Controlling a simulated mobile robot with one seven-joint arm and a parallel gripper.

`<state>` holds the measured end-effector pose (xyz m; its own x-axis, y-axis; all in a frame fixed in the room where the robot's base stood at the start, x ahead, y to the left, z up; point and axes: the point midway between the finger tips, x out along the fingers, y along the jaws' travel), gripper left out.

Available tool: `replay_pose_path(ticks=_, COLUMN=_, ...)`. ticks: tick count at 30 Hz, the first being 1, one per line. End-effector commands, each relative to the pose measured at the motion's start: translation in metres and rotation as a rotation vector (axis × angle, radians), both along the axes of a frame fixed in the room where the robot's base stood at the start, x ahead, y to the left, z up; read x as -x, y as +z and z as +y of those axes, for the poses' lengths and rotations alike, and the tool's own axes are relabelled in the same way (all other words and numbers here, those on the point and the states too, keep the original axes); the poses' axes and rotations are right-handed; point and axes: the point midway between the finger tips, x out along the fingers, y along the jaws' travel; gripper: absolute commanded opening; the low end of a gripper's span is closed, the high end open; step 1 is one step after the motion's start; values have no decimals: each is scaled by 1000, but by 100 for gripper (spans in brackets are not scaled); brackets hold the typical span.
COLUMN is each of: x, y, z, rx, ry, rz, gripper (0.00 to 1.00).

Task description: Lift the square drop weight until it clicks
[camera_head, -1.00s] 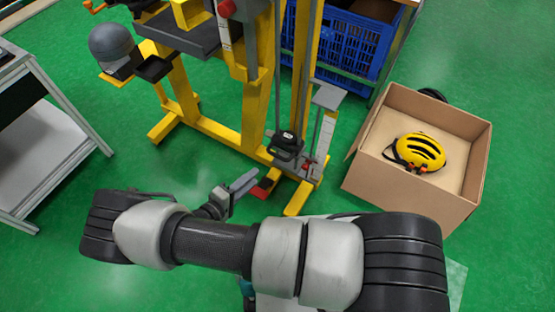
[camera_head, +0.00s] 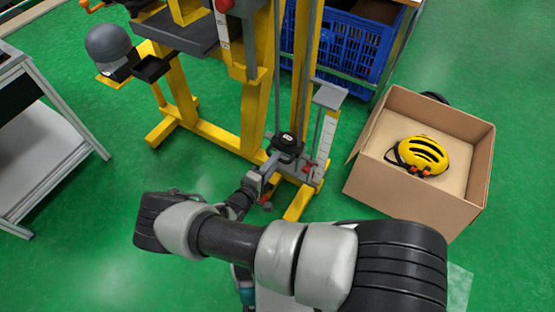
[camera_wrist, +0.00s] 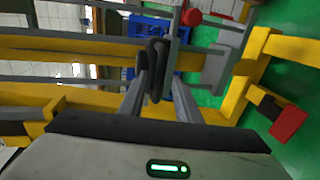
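The drop weight (camera_head: 287,143) is a small dark block low on the yellow drop tower, beside its upright rods. In the wrist view it is a black shape (camera_wrist: 158,70) straight ahead, between and just beyond the fingertips. My gripper (camera_head: 267,167) is at the tower's foot, with its fingertips close to the weight's near side. In the wrist view my gripper's two grey fingers (camera_wrist: 158,92) stand apart, one on each side of the black shape. I cannot tell whether they touch it. The weight's underside and exact outline are hard to see.
The yellow tower frame (camera_head: 258,105) rises around the weight, with a grey scale post (camera_head: 324,135) at right. A cardboard box (camera_head: 415,196) with a yellow helmet (camera_head: 422,156) stands right. A blue crate (camera_head: 343,45) is behind. A grey-topped bench (camera_head: 40,150) is left.

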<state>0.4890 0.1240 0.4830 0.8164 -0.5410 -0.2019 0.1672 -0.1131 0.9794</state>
Motion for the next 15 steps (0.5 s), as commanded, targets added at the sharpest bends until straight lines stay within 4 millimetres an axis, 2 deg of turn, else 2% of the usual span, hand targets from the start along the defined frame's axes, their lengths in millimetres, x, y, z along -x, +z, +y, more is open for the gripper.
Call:
replay_pose_path(ticks=6, x=-21, y=-6, z=-14, rx=-1, ry=-1, rz=0, gripper=30)
replay_pose_path(ticks=15, x=-25, y=-6, z=-16, rx=0, ry=0, rz=1, gripper=30)
